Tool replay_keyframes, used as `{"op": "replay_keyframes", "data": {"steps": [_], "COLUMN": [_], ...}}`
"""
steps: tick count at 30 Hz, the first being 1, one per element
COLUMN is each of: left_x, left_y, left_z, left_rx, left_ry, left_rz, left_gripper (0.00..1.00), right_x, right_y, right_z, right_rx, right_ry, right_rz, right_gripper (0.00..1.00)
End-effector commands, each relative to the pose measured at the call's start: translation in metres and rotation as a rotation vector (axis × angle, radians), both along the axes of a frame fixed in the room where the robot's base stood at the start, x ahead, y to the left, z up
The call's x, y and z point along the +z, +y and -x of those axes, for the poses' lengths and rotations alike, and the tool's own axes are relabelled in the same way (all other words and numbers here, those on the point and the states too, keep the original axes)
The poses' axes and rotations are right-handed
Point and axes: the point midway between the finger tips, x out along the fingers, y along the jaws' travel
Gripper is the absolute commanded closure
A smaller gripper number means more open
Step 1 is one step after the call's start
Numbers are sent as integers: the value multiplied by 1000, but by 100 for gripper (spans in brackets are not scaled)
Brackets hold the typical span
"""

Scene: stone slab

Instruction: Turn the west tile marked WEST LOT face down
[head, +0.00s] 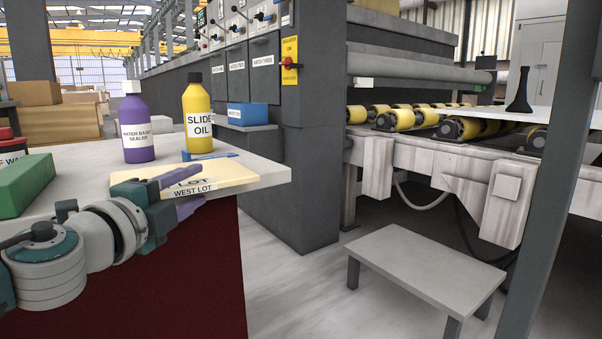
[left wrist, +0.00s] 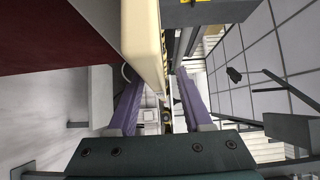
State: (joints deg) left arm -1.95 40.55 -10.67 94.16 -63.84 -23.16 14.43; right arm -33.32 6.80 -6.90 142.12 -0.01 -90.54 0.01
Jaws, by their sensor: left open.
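In the left wrist view the tile (left wrist: 147,35) reaches between the two spread fingers. I cannot tell whether either finger touches it. My right gripper is not in view.
A purple sealer bottle (head: 137,125) and a yellow slide oil bottle (head: 197,118) stand behind the tile. A small blue tool (head: 208,155) lies by the tile's back edge. A green block (head: 25,185) is at left. A grey low table (head: 428,268) stands on the floor at right.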

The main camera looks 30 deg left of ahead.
Motion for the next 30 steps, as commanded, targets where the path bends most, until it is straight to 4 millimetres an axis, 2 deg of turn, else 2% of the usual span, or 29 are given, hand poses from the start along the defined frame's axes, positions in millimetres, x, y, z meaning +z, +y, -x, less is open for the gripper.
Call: {"op": "replay_keyframes", "data": {"steps": [7, 20, 30], "left_x": [0, 0, 0], "left_y": [0, 0, 0], "left_z": [-1, -1, -1], "left_rx": [-1, -1, -1], "left_ry": [0, 0, 0], "left_rz": [0, 0, 0], "left_gripper": [52, 100, 100], "right_x": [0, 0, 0], "right_y": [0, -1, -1], "right_z": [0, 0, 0], "right_rx": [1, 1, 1], "right_ry": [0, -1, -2], "right_rz": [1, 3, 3], "right_gripper": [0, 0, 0]}}
